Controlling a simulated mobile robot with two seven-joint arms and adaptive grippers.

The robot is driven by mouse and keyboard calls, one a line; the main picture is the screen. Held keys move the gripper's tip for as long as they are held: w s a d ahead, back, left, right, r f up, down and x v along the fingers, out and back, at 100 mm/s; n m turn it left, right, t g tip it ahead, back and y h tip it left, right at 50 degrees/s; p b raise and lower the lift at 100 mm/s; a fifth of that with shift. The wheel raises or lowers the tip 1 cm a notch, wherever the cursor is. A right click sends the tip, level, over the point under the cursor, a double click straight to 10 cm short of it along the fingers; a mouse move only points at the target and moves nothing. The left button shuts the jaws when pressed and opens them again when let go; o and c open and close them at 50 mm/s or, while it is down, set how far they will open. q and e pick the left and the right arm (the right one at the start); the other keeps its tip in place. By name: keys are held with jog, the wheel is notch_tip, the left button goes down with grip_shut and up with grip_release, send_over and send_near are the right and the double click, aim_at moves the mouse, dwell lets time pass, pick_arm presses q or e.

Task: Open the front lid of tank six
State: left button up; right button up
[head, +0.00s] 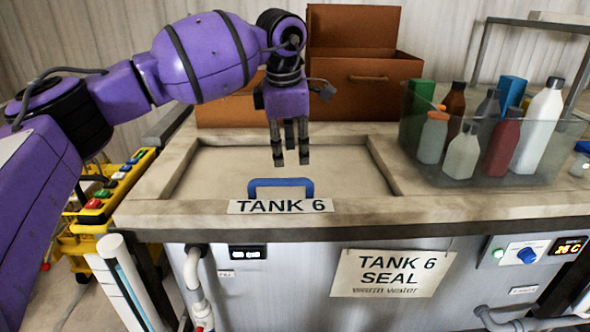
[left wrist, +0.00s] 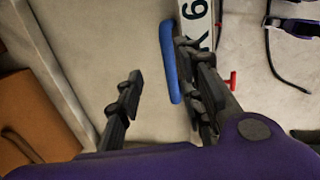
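The front lid (head: 330,168) of tank six is a flat beige panel set into the tank top, and it lies closed. Its blue handle (head: 281,183) stands near the front edge, behind a "TANK 6" label (head: 281,206). My left gripper (head: 291,163) points down just above and behind the handle, with its fingers apart and nothing between them. In the left wrist view, the open left gripper (left wrist: 160,95) has the blue handle (left wrist: 169,62) close beside one finger. Contact cannot be told. My right gripper does not show.
A brown box (head: 362,88) with a raised lid stands behind the tank. A clear bin (head: 488,165) of several bottles stands at the right on the tank top. A "TANK 6 SEAL" sign (head: 391,273) hangs on the front. A yellow frame with buttons (head: 108,190) is at the left.

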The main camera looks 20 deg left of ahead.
aim_at(285, 179)
pick_arm(q)
jog(key=shift+y, duration=0.3)
jog(key=f, duration=0.3)
jog(key=a+f, duration=0.1)
jog(key=f, duration=0.3)
jog(key=shift+s+a+f, duration=0.1)
jog(key=shift+a+f, duration=0.1)
grip_shut()
